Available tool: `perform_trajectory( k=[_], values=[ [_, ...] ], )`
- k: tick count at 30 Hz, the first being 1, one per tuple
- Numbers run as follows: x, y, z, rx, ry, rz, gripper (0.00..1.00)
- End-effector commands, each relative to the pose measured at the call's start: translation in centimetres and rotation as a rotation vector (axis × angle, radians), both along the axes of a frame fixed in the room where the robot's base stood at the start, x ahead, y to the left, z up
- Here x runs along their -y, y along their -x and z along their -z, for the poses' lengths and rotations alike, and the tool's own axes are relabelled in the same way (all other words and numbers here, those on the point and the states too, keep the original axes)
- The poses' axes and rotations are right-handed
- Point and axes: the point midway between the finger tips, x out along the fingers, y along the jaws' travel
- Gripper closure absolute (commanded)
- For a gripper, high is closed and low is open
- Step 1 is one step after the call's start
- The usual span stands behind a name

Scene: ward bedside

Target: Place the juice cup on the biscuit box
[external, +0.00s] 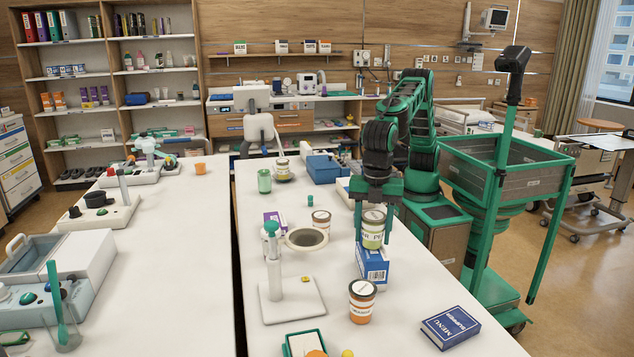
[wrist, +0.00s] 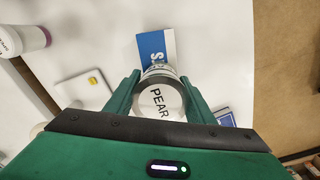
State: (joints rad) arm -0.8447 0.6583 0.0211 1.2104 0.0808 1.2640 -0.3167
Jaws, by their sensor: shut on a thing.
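My gripper (external: 373,236) is shut on the juice cup (external: 373,222), a white-lidded cup with a green-and-cream label. Its lid reads PEAR in the wrist view (wrist: 160,101), with one green finger on each side. The cup is upright. The biscuit box (external: 374,267), blue and white, is on the table directly below the cup. In the wrist view the box (wrist: 155,45) shows beyond the cup, which hides its near part. I cannot tell whether the cup's bottom touches the box top.
An orange-labelled cup (external: 362,302) stands in front of the box, and a blue menu book (external: 450,327) lies at front right. A similar cup (external: 321,221), a round dish (external: 307,239) and a white stand (external: 292,300) are to the left. The table's right edge is close.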

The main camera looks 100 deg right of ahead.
Motion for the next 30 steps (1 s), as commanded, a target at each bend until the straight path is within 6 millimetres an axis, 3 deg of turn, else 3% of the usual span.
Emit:
perform_trajectory(
  k=[3, 4, 6, 19, 30],
  values=[
    [0.0, 0.0, 0.2, 0.0, 0.0, 0.0, 0.78],
    [0.0, 0.0, 0.2, 0.0, 0.0, 0.0, 0.46],
    [0.0, 0.0, 0.2, 0.0, 0.0, 0.0, 0.32],
    [-0.1, 0.0, -0.8, 0.002, -0.002, 0.0, 0.32],
    [-0.1, 0.0, -7.7, 0.003, -0.003, -0.001, 0.32]
  ],
)
